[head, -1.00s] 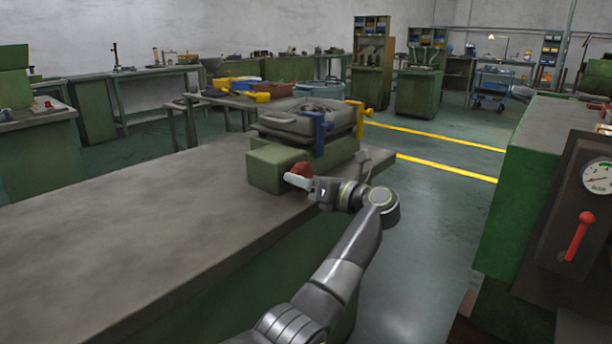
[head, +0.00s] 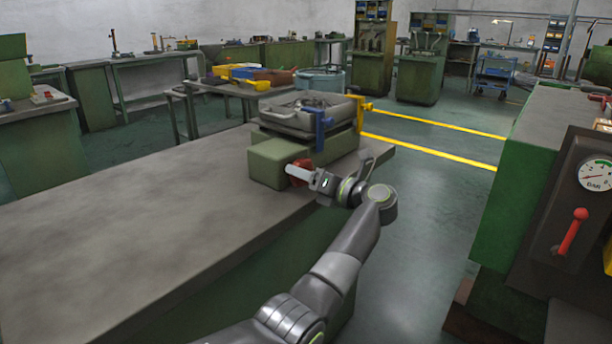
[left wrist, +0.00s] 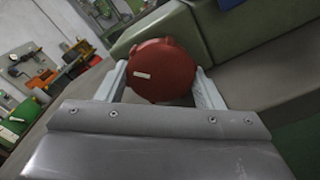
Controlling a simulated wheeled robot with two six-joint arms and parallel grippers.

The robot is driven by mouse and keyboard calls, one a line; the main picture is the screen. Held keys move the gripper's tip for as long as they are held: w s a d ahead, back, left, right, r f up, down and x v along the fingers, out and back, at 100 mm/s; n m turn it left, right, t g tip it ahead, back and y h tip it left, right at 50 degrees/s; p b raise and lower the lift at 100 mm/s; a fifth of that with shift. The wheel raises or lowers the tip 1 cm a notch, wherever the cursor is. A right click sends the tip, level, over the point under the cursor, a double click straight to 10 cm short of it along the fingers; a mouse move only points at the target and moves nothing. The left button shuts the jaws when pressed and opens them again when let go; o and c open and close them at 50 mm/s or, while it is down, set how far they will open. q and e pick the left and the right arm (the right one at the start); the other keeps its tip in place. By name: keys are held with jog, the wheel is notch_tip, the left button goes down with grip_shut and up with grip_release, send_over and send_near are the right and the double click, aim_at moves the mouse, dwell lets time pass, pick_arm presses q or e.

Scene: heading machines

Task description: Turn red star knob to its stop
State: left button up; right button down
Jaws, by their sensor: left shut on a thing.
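The red star knob (head: 303,163) is on the near right side of a green block (head: 268,160) on the workbench. In the left wrist view the knob (left wrist: 165,66) is round with shallow lobes and has a short white mark left of its middle. My left gripper (head: 299,173) reaches it from the right. In the left wrist view its two pale fingers (left wrist: 160,85) lie on either side of the knob, shut on it. The knob's stop cannot be made out. My right gripper is not in view.
A grey tray-like fixture (head: 290,118) with blue (head: 320,130) and yellow (head: 362,115) clamps stands behind the block. The workbench (head: 130,235) is bare to the left. A green machine with a gauge (head: 595,174) and red lever (head: 573,232) stands at right.

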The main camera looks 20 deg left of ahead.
pick_arm(q)
jog(key=o, duration=1)
jog(key=shift+f, duration=0.15)
